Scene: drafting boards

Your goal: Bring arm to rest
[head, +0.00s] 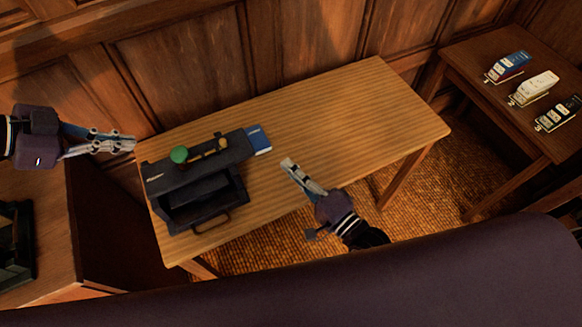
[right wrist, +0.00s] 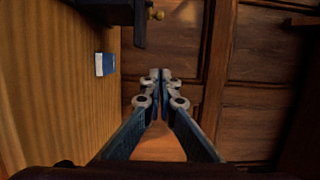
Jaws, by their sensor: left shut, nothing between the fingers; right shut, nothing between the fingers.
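My left gripper (head: 132,145) is at the far left of the head view, beside the left end of the wooden table (head: 340,120). Its fingers are shut with nothing between them. My right gripper (head: 287,163) is over the table's front edge, right of a dark box. It also shows in the right wrist view (right wrist: 160,73), with its fingers together and empty, pointing toward the wood-panelled wall. Neither gripper appears to touch anything.
A side table (head: 480,60) at right holds several cartons. The table's right half is clear.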

